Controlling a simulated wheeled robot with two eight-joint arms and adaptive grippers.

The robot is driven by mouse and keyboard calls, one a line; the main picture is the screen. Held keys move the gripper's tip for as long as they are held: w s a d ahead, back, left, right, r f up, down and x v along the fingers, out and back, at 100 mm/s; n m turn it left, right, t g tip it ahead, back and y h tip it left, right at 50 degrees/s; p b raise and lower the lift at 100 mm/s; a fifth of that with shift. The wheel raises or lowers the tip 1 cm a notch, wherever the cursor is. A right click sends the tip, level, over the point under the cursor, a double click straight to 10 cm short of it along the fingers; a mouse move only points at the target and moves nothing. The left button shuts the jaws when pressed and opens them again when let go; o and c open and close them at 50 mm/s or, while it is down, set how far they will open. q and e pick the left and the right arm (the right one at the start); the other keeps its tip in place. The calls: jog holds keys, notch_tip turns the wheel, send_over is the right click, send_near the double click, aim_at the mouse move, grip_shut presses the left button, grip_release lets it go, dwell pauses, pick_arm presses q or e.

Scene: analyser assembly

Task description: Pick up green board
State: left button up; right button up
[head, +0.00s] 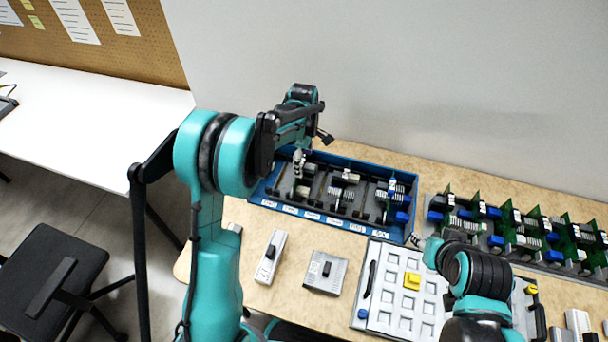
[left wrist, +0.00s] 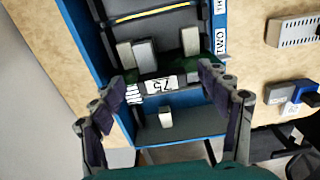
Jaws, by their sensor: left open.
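A green board (left wrist: 178,70) with a white label and pale upright parts stands edge-on in the blue tray (left wrist: 158,127) in the left wrist view. My left gripper (left wrist: 162,82) is open, with one finger on each side of the board's labelled end; contact cannot be made out. In the head view the blue tray (head: 325,229) lies at the back of the bench, and my left gripper (head: 300,163) is over its left end. The board there is mostly hidden by my arm. My right gripper (head: 417,240) shows only as a small part near the tray's right corner.
Several green boards (head: 478,208) stand in a row to the right of the tray. A grey panel (head: 385,318) with a yellow part (head: 411,280) lies in front. Two grey switch boxes (head: 270,257) (head: 326,273) sit on the wooden bench. A wall rises close behind.

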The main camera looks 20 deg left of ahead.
pick_arm(q)
jog(key=shift+r, duration=0.1)
jog(key=shift+c, duration=0.6)
jog(key=c, duration=1.2)
notch_tip(320, 180, up, 18)
jog(key=p, duration=0.4)
jog(key=shift+p, duration=0.35)
jog(key=o, duration=0.6)
jog(key=c, duration=0.5)
jog(key=shift+c, duration=0.3)
